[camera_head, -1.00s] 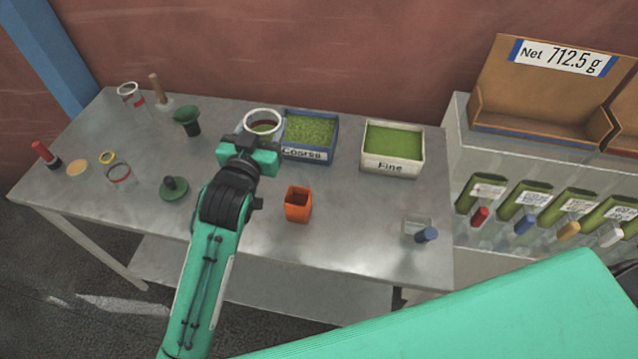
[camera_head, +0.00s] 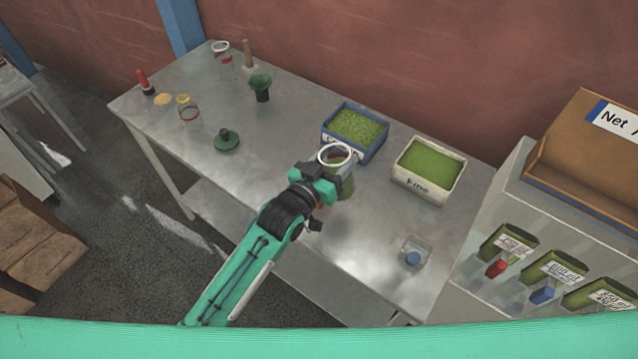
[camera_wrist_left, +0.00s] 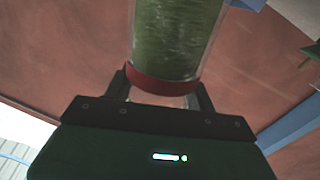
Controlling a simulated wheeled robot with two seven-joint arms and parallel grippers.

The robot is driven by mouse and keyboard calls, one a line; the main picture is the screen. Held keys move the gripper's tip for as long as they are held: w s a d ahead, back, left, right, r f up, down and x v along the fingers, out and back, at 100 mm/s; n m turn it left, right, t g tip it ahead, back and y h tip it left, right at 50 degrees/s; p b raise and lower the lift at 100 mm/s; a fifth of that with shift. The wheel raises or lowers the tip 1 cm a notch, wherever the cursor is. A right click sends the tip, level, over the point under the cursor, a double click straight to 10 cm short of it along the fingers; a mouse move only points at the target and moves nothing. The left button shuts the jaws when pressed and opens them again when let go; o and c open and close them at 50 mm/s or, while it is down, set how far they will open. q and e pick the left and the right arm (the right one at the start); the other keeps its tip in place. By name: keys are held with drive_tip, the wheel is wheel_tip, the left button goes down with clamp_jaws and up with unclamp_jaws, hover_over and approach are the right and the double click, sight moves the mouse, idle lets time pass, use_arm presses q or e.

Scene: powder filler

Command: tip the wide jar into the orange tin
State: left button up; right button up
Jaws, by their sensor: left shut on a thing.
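The wide jar (camera_head: 344,187) is clear with a white rim and green powder inside. My left gripper (camera_head: 335,172) is shut around it and holds it over the table. In the head view the jar looks about upright, with its mouth up. In the left wrist view the jar (camera_wrist_left: 178,35) shows green contents and a red band between the fingers (camera_wrist_left: 160,95). The orange tin is not visible now; my left gripper and the jar seem to cover its place. My right gripper is not in view.
A blue Coarse tray (camera_head: 376,150) and a white Fine tray (camera_head: 420,188) stand behind and right of the jar. A small clear box (camera_head: 415,250) is near the front right. A green funnel (camera_head: 261,86), a green knobbed disc (camera_head: 227,141) and a yellow-rimmed jar (camera_head: 188,111) stand left.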

use_arm(q)
wheel_tip(320, 180, down, 6)
drive_tip(key=n+b, duration=0.2)
drive_tip(key=b, duration=0.1)
drive_tip(key=n+b, duration=0.1)
drive_tip(key=b, duration=0.2)
drive_tip(key=shift+w+a+f+n, duration=0.15)
drive_tip(key=shift+f+n, duration=0.05)
drive_tip(key=shift+n, duration=0.2)
drive_tip(key=shift+r+p, duration=0.4)
drive_tip(key=shift+p, duration=0.05)
drive_tip(key=shift+f, duration=0.1)
drive_tip(key=shift+f+n+b, duration=0.35)
drive_tip(key=shift+n+b, duration=0.15)
drive_tip(key=shift+b, duration=0.1)
drive_tip(key=shift+w+a+n, duration=0.1)
drive_tip(key=shift+a+n, duration=0.05)
drive_tip(key=shift+n, duration=0.15)
drive_tip(key=shift+w+a+r+n+b, duration=0.15)
drive_tip(key=shift+r+n+b, duration=0.25)
drive_tip(key=shift+n, duration=0.8)
drive_tip(key=shift+r, duration=0.15)
drive_tip(key=shift+n, duration=0.3)
